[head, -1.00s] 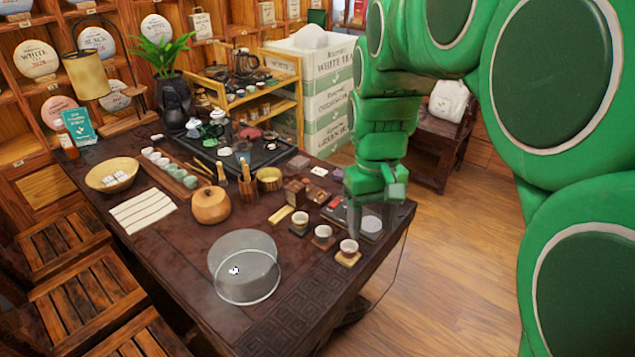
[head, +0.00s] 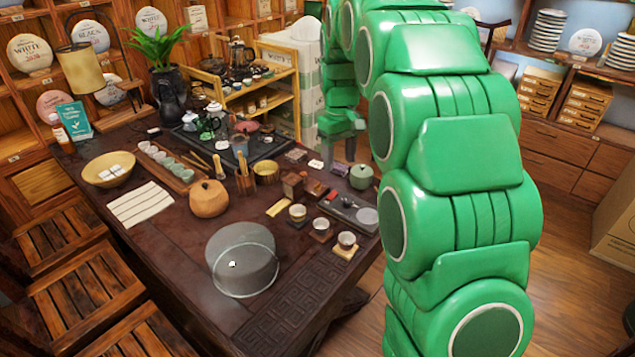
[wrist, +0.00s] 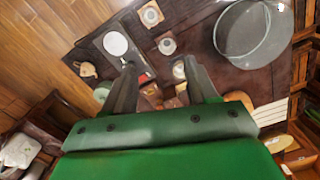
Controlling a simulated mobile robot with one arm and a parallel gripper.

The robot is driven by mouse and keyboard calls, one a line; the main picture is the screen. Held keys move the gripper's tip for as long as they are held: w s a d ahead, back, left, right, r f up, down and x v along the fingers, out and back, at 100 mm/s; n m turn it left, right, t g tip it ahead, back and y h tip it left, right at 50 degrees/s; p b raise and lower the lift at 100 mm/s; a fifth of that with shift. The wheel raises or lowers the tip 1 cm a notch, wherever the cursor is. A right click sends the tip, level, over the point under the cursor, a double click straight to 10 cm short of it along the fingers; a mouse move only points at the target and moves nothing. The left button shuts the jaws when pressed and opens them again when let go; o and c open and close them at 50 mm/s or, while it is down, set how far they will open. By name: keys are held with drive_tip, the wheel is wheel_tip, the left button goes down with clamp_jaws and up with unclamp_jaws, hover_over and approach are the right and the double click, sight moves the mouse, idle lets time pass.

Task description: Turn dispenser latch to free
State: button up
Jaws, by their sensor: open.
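I cannot make out a dispenser or its latch for certain in either view. Below the fingers are small cups and a dark device with a pale round plate (wrist: 115,43). The same dark device (head: 340,206) lies near the table's right edge in the head view. My arm hides part of the room behind it.
A clear round cover (head: 243,262) stands at the table's front, also in the wrist view (wrist: 241,30). A green lidded pot (head: 361,177) stands near the right edge. A wooden jar (head: 208,199) and a tea tray (head: 262,151) are further in.

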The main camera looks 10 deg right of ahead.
drive_tip(key=w+a+f+n, duration=0.1)
drive_tip(key=w+f, duration=0.3)
drive_tip(key=w, duration=0.3)
drive_tip(key=w+f+n, duration=0.1)
drive_tip(key=w+f, duration=0.4)
drive_tip(key=w, duration=0.3)
drive_tip(key=n, duration=0.2)
hover_over(317, 185)
drive_tip(key=shift+t, duration=0.4)
wheel_tip(317, 185, down, 10)
drive_tip(key=shift+w+d+r, duration=0.1)
drive_tip(key=shift+r, duration=0.05)
drive_tip(key=shift+f, duration=4)
drive_tip(key=c, duration=1.1)
drive_tip(key=shift+o, duration=0.2)
